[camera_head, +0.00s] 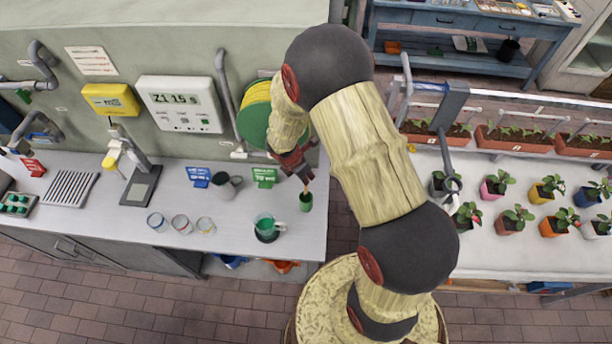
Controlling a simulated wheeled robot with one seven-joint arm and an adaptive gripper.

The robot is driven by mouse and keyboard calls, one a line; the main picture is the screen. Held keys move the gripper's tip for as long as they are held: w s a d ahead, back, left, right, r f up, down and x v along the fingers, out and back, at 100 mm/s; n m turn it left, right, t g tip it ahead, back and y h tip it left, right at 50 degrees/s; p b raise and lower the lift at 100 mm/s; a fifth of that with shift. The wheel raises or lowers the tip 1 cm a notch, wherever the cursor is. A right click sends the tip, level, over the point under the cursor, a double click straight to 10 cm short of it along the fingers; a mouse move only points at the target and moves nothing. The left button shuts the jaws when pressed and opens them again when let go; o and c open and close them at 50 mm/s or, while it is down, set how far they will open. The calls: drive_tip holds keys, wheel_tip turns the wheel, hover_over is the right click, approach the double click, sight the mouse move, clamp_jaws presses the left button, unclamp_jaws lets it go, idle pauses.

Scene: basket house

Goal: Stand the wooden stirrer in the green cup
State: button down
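The small green cup (305,204) stands upright on the grey bench near its right end, beside a green sign. My gripper (304,180) is just above the cup, pointing down. A thin brown stick, seemingly the wooden stirrer (307,188), shows between my fingertips and the cup's mouth. It looks close to upright, with its lower end at or inside the rim. The fingers are too small and dark to tell whether they grip the stick or are apart around it.
Several glass beakers (181,224) stand further left. A green sign (264,176) and a grey cup (224,186) are behind. A hose reel (254,112) hangs close to my arm. Potted plants (511,221) fill the right table.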

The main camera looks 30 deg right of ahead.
sight(306, 187)
drive_tip(key=shift+f+b, duration=2.8)
drive_tip(key=shift+f, duration=0.85)
drive_tip(key=c, duration=2)
unclamp_jaws()
drive_tip(key=shift+o, duration=0.2)
drive_tip(key=shift+r, duration=0.15)
drive_tip(key=v, duration=1.1)
drive_tip(key=shift+a+r, duration=0.15)
drive_tip(key=shift+r, duration=0.25)
